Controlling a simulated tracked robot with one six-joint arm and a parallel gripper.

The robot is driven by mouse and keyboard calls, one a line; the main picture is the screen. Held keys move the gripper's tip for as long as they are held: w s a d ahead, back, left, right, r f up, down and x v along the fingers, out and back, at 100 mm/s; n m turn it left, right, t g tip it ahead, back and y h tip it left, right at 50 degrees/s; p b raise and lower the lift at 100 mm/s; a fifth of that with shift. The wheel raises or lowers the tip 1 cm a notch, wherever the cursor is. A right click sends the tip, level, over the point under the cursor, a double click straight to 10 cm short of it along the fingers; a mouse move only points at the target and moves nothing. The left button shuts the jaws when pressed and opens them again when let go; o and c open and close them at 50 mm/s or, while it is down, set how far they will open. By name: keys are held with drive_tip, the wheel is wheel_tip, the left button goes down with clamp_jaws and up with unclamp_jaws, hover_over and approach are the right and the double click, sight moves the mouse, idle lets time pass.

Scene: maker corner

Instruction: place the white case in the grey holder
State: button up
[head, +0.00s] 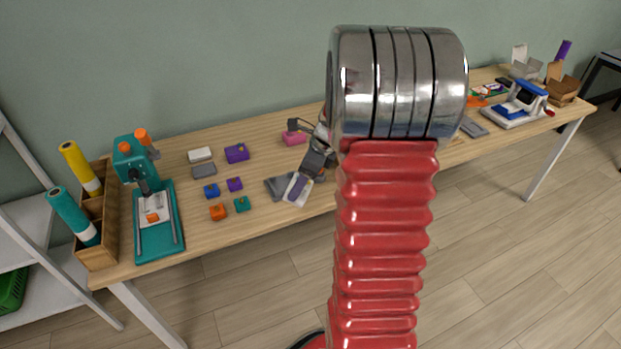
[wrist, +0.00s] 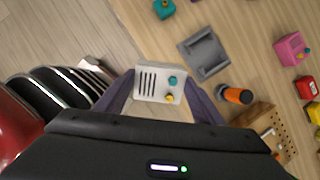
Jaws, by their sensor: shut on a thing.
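In the head view the case (head: 298,192) hangs from my gripper (head: 304,184) near the table's front edge. The grey holder (wrist: 204,53) is an open tray with raised walls, and it looks empty. In the head view the holder (head: 274,186) lies just left of the case, partly hidden by it. The case is apart from the holder in the wrist view.
A pink block (wrist: 291,48), a red block (wrist: 306,87) and an orange-black cylinder (wrist: 236,95) lie near the holder. A wooden box with holes (wrist: 283,140) is beside the cylinder. Small coloured blocks and a teal press (head: 158,215) stand to the left.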

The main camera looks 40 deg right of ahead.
drive_tip(key=w+a+f+n+g, duration=0.2)
drive_tip(key=a+n, duration=0.4)
drive_tip(key=a, duration=0.3)
drive_tip(key=w+a+f+n+g, duration=0.2)
drive_tip(key=a+n, duration=0.4)
drive_tip(key=a, duration=0.3)
drive_tip(key=w+a+f+n+g+y, duration=0.1)
drive_tip(key=w+a+f+n+g, duration=0.1)
drive_tip(key=a+f+n, duration=0.2)
drive_tip(key=a+n, duration=0.3)
drive_tip(key=a, duration=0.2)
drive_tip(key=shift+w+g, duration=0.3)
drive_tip(key=shift+w, duration=0.1)
drive_tip(key=shift+d, duration=0.15)
